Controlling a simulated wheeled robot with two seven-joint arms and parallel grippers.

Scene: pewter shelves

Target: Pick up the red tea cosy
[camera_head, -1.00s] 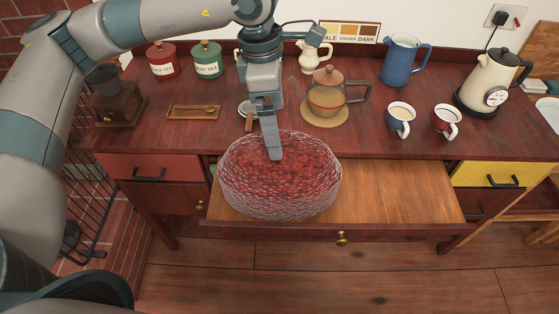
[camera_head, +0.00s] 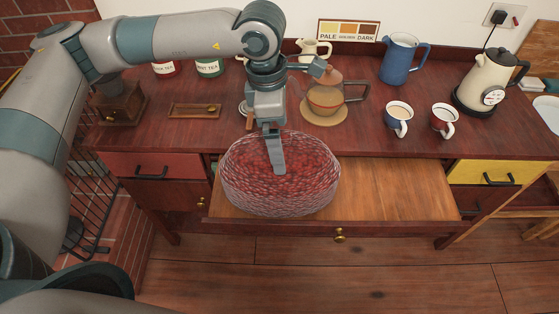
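The red tea cosy (camera_head: 300,190) is a rounded, knitted-looking red and white bundle. It sits at the left end of the open wooden drawer (camera_head: 400,193). My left gripper (camera_head: 278,168) comes down from above, with its fingers overlapping the back and middle of the cosy in the head view. I see one narrow finger shape, so I cannot tell the gap between the fingers or whether they touch the cosy. My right gripper is out of view.
On the table behind stand a glass teapot (camera_head: 326,98) on a round mat, a blue jug (camera_head: 400,58), two cups (camera_head: 399,119), a cream kettle (camera_head: 487,82) and a small wooden tray (camera_head: 195,111). The drawer's right part is empty.

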